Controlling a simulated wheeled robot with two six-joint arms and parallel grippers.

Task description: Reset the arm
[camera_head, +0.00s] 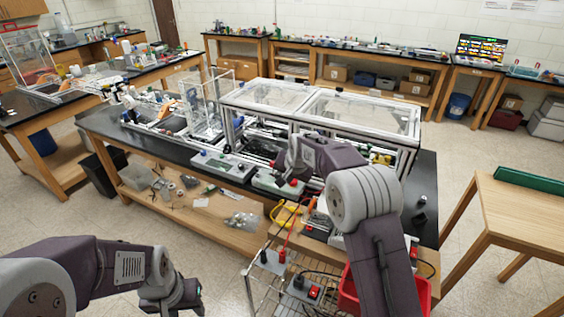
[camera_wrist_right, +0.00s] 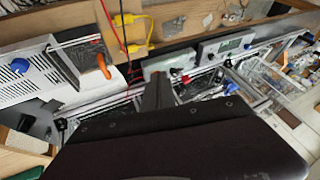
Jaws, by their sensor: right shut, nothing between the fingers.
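My right arm reaches up from the lower right of the head view. Its wrist is over the front edge of the black bench (camera_head: 150,143), by the front of the clear-panelled extrusion frame (camera_head: 300,118). In the right wrist view my right gripper (camera_wrist_right: 158,88) is shut as a narrow dark bar with nothing held. It points over grey instrument boxes; whether it touches one is unclear. My left arm is low at the left of the head view, and its gripper (camera_head: 185,295) hangs over the floor, away from the bench. Its fingers are too unclear to read.
A wire cart with a red bin (camera_head: 420,292) stands below my right arm. Grey instrument boxes (camera_head: 222,163) line the bench front, with red and yellow cables nearby. A wooden table (camera_head: 520,208) is at the right. Floor at the lower left is clear.

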